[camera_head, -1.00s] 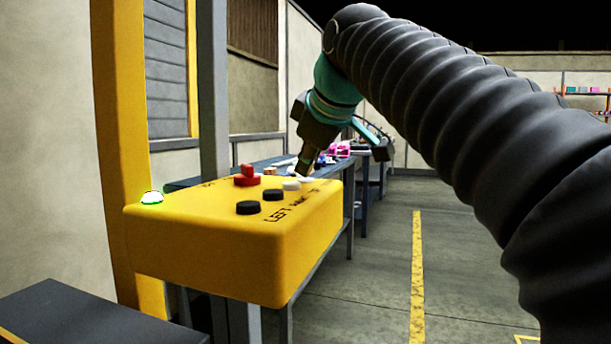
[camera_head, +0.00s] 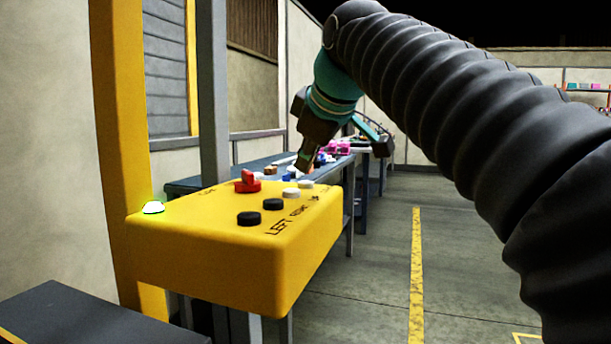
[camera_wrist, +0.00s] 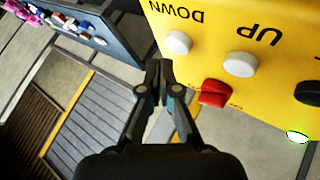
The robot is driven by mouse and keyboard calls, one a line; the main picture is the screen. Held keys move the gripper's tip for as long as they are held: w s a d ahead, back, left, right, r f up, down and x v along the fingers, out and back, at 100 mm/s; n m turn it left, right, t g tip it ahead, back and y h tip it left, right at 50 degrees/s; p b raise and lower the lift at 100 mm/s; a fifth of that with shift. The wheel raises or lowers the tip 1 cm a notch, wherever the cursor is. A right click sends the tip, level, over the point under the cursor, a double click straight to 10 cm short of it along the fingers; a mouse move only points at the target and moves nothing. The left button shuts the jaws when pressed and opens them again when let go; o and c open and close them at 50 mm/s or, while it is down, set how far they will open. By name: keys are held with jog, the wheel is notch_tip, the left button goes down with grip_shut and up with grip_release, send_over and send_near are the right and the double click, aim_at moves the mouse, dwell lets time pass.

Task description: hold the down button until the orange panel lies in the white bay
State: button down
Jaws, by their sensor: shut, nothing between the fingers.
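The yellow control box (camera_head: 215,265) carries the white down button (camera_head: 305,183), which also shows beside the word DOWN in the wrist view (camera_wrist: 179,43). A white up button (camera_head: 290,192) sits next to it, labelled UP in the wrist view (camera_wrist: 240,64). My gripper (camera_head: 303,168) is shut and empty, with its tips just above and behind the down button in the head view. In the wrist view its tips (camera_wrist: 160,65) appear beside the down button, not covering it. I cannot tell any contact. The orange panel and the white bay are not in view.
A red switch (camera_head: 248,182) and two black buttons (camera_head: 249,218) (camera_head: 273,204) also stand on the box. A green lamp (camera_head: 153,208) glows at its left corner. Behind is a table with small coloured items (camera_head: 338,148). Open floor (camera_head: 460,260) lies to the right.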

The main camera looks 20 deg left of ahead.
aim_at(307, 182)
notch_tip(307, 182, up, 3)
jog(key=p, duration=0.2)
jog(key=shift+p, duration=0.4)
jog(key=shift+r, duration=1)
